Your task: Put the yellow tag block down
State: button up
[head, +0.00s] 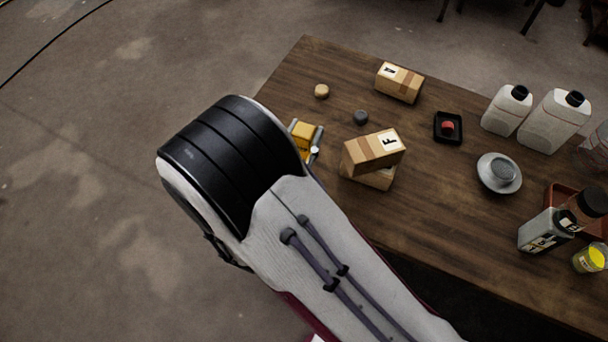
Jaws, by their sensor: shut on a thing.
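The yellow tag block (302,130) shows just past my arm, near the left end of the wooden table (290,78). My gripper (305,140) is shut on it, with grey finger parts at its sides. My arm hides most of the gripper and the near part of the block. I cannot tell whether the block touches the table or is held above it.
Right of the gripper, a box marked F (374,150) sits on another box (370,179). A round wooden piece (321,91), a dark grey knob (361,117) and another box (399,82) stand farther back. A red button (448,127), white jugs (508,109) and a silver dish (499,173) are right.

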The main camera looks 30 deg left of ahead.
jog(key=shift+f, duration=0.65)
jog(key=shift+f, duration=2.95)
jog(key=shift+f, duration=1.85)
jog(key=shift+f, duration=0.2)
jog(key=o, duration=1.2)
jog(key=shift+c, duration=0.2)
jog(key=shift+s, duration=0.1)
